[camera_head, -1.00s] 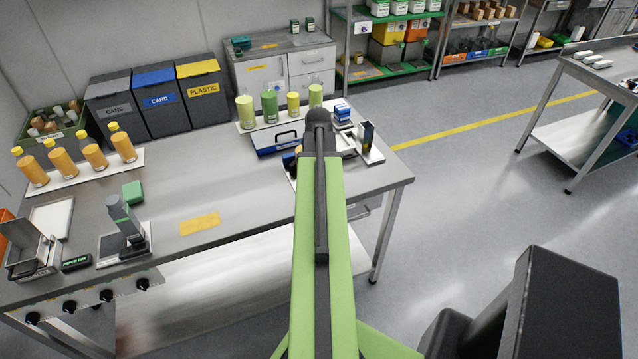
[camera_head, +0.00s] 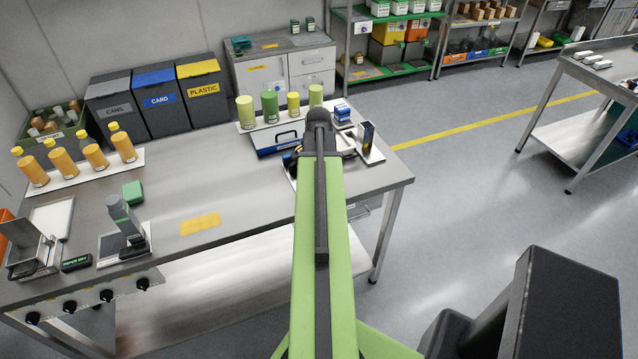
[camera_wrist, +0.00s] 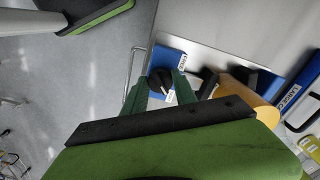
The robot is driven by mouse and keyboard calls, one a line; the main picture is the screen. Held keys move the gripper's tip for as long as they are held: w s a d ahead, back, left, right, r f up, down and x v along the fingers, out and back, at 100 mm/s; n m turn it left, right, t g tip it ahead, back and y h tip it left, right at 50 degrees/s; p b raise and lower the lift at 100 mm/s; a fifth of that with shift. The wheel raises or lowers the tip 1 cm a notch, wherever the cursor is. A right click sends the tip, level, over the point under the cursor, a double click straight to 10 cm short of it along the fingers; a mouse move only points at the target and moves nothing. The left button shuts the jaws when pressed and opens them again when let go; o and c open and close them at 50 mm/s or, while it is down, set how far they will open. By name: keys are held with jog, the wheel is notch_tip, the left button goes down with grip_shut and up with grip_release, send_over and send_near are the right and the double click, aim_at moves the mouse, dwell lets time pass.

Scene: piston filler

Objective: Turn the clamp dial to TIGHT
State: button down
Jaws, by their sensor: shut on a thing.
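The clamp dial (camera_wrist: 159,83) is a small black knob on the blue-and-white end of a machine (camera_wrist: 172,62) in the wrist view. A pale pointer mark shows at its lower right; the lettering around it is too small to read. My gripper (camera_wrist: 158,78) has its two green fingers on either side of the dial and is shut on it. An orange cylinder (camera_wrist: 245,92) lies to the right of the dial. In the head view my arm covers the gripper and the dial; only bits of the machine show beside the arm.
A blue case (camera_head: 278,142) and a white tray of green and yellow bottles (camera_head: 256,124) are behind the arm. A dark upright device (camera_head: 367,137) stands at its right. Bench knobs (camera_head: 107,295) line the front left. The bench middle is clear around a yellow label (camera_head: 199,223).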

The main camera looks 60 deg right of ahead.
jog(key=c, duration=1)
grip_release()
jog(key=shift+r, duration=0.1)
notch_tip(320, 180, up, 17)
jog(key=p, duration=1.7)
jog(key=shift+r, duration=0.15)
